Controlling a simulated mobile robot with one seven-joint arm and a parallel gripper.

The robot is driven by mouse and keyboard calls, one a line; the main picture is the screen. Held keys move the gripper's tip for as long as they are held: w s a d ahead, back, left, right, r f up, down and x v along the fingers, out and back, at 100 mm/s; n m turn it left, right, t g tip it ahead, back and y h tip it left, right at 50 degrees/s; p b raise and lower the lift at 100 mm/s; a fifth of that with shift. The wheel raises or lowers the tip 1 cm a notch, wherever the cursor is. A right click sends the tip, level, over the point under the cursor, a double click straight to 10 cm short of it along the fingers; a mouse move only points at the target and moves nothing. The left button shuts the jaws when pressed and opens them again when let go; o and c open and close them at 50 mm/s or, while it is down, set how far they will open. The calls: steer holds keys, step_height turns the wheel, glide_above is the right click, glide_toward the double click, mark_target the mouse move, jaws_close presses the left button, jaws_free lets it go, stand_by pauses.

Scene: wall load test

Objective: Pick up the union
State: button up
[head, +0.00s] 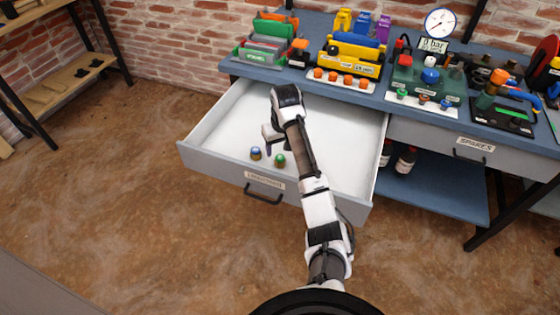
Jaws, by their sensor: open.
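Two small round fittings lie in the front left of the open white drawer (340,150). One has a blue top (256,153) and the other a green top (280,160); both look brassy below. I cannot tell which one is the union. My gripper (268,148) points down over the drawer, close to both fittings in the picture, with the blue one to its left and the green one to its right. It is open and appears empty. Its fingertips are small and partly hidden, so its height above the drawer floor is unclear.
The blue bench top (395,103) behind the drawer holds coloured racks (350,60), a green valve block (428,80) and a round gauge (440,23). The drawer has raised walls and a front handle (264,193). Dark bottles (405,160) stand on the lower shelf. The drawer's right side is clear.

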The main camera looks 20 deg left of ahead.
mark_target(280, 157)
steer(key=shift+w+a+f+p, duration=0.15)
steer(key=shift+f+p, duration=0.15)
steer(key=shift+f, duration=0.85)
steer(key=shift+w+f+p, duration=0.15)
steer(key=shift+f+p, duration=0.1)
steer(key=shift+f, duration=0.95)
steer(key=shift+w+a+f+p, duration=0.15)
steer(key=shift+f+p, duration=0.15)
steer(key=shift+f, duration=0.85)
steer(key=c, duration=1.1)
